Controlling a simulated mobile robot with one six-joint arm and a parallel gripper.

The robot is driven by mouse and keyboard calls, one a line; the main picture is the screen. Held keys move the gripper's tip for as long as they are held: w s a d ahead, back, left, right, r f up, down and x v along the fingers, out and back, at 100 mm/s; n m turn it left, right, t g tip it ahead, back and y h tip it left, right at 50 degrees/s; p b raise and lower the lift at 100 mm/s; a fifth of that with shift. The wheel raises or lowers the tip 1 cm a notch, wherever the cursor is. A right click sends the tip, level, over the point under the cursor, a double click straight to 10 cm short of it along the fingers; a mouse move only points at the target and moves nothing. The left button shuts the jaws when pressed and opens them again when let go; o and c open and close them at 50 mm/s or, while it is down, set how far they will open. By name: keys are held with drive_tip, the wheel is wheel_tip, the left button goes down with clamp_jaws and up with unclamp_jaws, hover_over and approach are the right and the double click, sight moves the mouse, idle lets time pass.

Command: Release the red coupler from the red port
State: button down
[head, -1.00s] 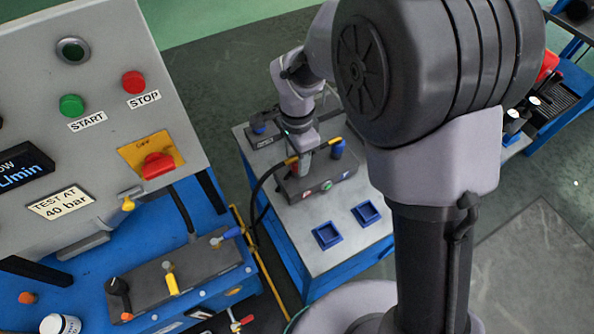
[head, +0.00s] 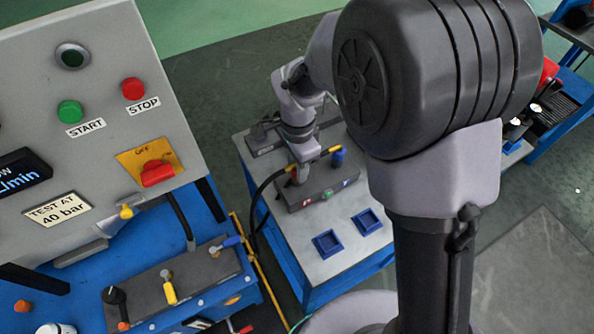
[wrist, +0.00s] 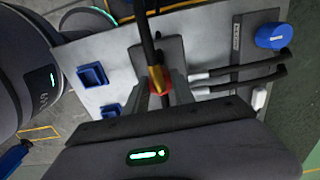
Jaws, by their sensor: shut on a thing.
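My gripper (wrist: 160,92) is shut on the red coupler (wrist: 160,86), whose red ring shows between the fingers in the wrist view. A brass-yellow hose end and a black hose (wrist: 148,45) run up from it. In the head view my gripper (head: 301,172) points down at the dark port block (head: 325,195) on the small grey stand. The block has red, green and blue marks on its front. The red port itself is hidden under the gripper, so I cannot tell whether the coupler is still seated in it.
A blue coupler (head: 338,158) stands on the block just right of my gripper. Two blue square holders (head: 327,243) sit on the stand's clear front. A blue knob (wrist: 273,36) shows in the wrist view. A control panel (head: 85,160) and a blue bench stand at left.

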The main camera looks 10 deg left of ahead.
drive_tip(key=shift+r+p, duration=1.7)
drive_tip(key=shift+r, duration=0.7)
